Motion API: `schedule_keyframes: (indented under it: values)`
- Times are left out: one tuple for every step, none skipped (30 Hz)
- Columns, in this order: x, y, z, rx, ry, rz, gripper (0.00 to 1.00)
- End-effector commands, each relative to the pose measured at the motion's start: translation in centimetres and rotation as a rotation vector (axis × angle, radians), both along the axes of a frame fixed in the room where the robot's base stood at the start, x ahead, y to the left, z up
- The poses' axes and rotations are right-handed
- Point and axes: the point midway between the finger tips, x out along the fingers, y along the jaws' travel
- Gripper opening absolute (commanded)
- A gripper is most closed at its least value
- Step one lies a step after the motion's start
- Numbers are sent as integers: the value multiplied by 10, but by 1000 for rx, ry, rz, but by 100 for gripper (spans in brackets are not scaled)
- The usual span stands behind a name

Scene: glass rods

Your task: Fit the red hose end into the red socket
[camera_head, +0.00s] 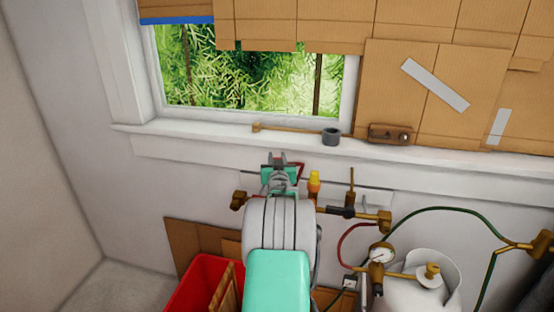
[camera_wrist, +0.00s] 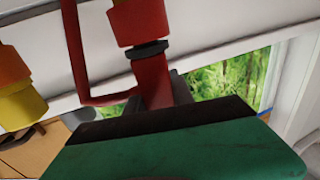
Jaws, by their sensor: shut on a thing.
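My gripper (camera_head: 279,162) is at the wall below the window sill, its jaws shut on the red hose end (camera_wrist: 156,82). In the wrist view, the hose end is a red cylinder with a black collar, rising from between the jaws. In the head view, my gripper and arm hide the socket and most of the hose end.
A yellow-and-orange fitting (camera_head: 314,184) stands close right of my gripper and shows in the wrist view (camera_wrist: 22,100). Brass pipework (camera_head: 384,220), a gauge (camera_head: 381,255) and a white tank (camera_head: 425,290) are right. A red bin (camera_head: 200,285) is lower left.

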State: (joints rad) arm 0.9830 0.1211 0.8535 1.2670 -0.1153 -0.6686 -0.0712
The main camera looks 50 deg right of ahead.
Motion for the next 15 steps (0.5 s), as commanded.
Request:
schedule_keyframes:
  values:
    - [0,0,-1,-2,-1,0,0]
    - [0,0,-1,-2,-1,0,0]
    - [0,0,-2,-2,-1,0,0]
    - [0,0,-2,-2,-1,0,0]
    - [0,0,-3,-2,-1,0,0]
    - [0,0,-4,-2,-1,0,0]
    - [0,0,-3,-2,-1,0,30]
    - [0,0,-3,-2,-1,0,32]
    - [0,0,-3,-2,-1,0,35]
    - [0,0,-3,-2,-1,0,38]
    - [0,0,-3,-2,-1,0,38]
    - [0,0,-3,-1,-1,0,38]
    - [0,0,-3,-1,-1,0,38]
    - [0,0,-3,-1,-1,0,38]
    - [0,0,-3,-1,-1,0,38]
